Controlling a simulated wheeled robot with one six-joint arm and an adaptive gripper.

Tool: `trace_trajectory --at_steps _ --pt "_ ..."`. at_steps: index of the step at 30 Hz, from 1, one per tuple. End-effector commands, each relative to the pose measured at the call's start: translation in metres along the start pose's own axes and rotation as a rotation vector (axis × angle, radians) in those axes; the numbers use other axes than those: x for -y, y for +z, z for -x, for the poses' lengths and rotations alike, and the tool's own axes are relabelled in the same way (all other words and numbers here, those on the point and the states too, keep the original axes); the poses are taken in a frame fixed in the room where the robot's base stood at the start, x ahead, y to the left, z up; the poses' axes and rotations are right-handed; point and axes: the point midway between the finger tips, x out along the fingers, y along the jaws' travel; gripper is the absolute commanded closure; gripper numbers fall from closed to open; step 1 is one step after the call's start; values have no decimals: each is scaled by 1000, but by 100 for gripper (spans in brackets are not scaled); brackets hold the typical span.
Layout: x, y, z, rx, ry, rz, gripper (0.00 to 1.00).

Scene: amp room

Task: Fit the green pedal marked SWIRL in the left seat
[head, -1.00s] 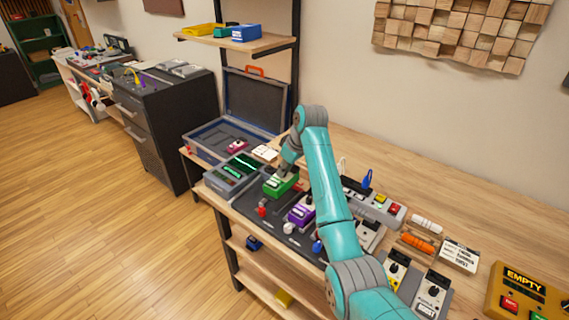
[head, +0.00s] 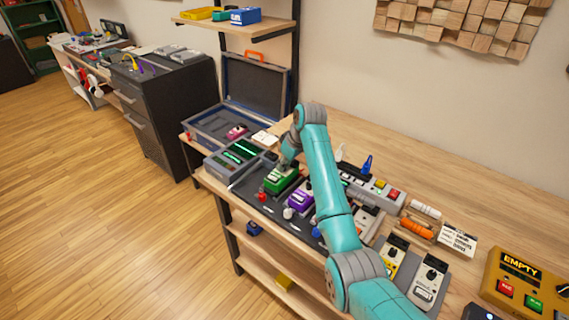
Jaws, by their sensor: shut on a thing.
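The green pedal (head: 279,182) is at the left end of the dark pedal board (head: 247,193), in the head view. My gripper (head: 288,165) is above it and shut on it. The pedal looks level and low against the board, but I cannot tell whether it is fully down in the left seat. Its SWIRL marking is too small to read. The seat itself is hidden under the pedal. A purple pedal (head: 300,197) stands just to its right on the same board.
A grey unit with green displays (head: 234,157) lies just left of the board. An open blue case (head: 209,127) with a pink pedal (head: 237,131) is behind it. A red plug (head: 262,197) and a white plug (head: 288,213) are at the board's front. Cream pedals (head: 429,281) stand at right.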

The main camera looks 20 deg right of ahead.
Motion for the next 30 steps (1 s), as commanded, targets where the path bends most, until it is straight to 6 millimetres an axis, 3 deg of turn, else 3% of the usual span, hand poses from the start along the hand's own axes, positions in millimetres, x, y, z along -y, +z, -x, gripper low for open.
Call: trace_trajectory --at_steps 30 --pt "0 -1 2 -4 14 -47 100"
